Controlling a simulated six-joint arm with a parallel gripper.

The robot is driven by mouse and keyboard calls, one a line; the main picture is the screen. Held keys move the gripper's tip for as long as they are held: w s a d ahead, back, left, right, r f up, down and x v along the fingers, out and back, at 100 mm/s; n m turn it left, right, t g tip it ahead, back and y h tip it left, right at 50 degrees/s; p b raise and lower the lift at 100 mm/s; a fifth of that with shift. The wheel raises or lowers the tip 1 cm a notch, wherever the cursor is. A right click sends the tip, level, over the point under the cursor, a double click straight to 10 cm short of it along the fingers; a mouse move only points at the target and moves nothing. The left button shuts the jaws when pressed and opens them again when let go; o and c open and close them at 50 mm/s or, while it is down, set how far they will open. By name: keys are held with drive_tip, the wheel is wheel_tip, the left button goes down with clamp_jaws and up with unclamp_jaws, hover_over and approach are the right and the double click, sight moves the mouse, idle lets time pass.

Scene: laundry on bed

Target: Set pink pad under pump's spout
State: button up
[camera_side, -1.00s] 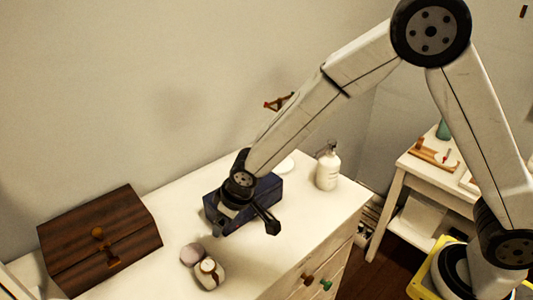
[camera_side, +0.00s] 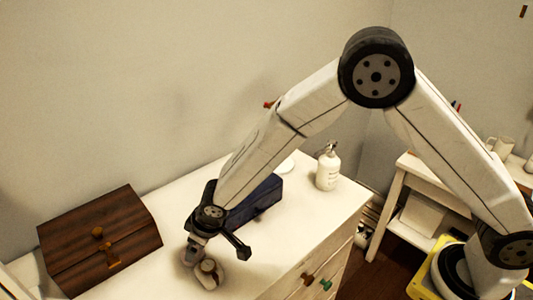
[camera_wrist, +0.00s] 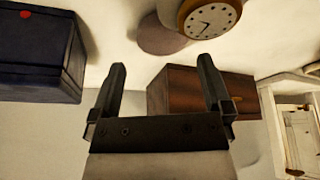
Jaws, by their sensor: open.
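The pink pad (camera_wrist: 160,38) is a dull pink round thing beside the clock in the wrist view. In the side view it is mostly hidden behind my gripper (camera_side: 194,250). The white pump bottle (camera_side: 328,172) stands upright at the right end of the white dresser, its spout (camera_side: 324,148) pointing left. In the wrist view my gripper (camera_wrist: 163,72) is open, with nothing between its fingers. It is over the dresser, close to the pad; I cannot tell whether it touches it.
A clock (camera_wrist: 208,16) with a yellow-brown rim adjoins the pad. A dark blue box (camera_side: 255,203) lies between my gripper and the pump. A brown wooden chest (camera_side: 100,240) is at left. A white round thing (camera_side: 286,167) lies behind the blue box.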

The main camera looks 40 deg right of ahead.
drive_tip(key=shift+f, duration=0.15)
drive_tip(key=shift+a+x, duration=0.2)
drive_tip(key=shift+x, duration=2.35)
drive_tip(key=shift+w, duration=0.15)
drive_tip(key=c, duration=1.1)
drive_tip(key=shift+r, duration=0.3)
drive_tip(key=shift+r, duration=0.85)
drive_tip(key=v, duration=0.2)
drive_tip(key=s+v, duration=0.1)
drive_tip(key=v, duration=0.5)
drive_tip(key=shift+s+d+f, duration=0.2)
drive_tip(key=shift+d+f, duration=0.15)
drive_tip(key=shift+d, duration=0.05)
drive_tip(key=s+d+r, duration=0.1)
drive_tip(key=s, duration=0.1)
drive_tip(key=s+d+r, duration=0.1)
drive_tip(key=s+r, duration=0.1)
drive_tip(key=s, duration=0.1)
drive_tip(key=s+d+r, duration=0.1)
drive_tip(key=s+d, duration=0.1)
drive_tip(key=s, duration=0.1)
drive_tip(key=shift+s+r, duration=0.15)
drive_tip(key=shift+s, duration=0.1)
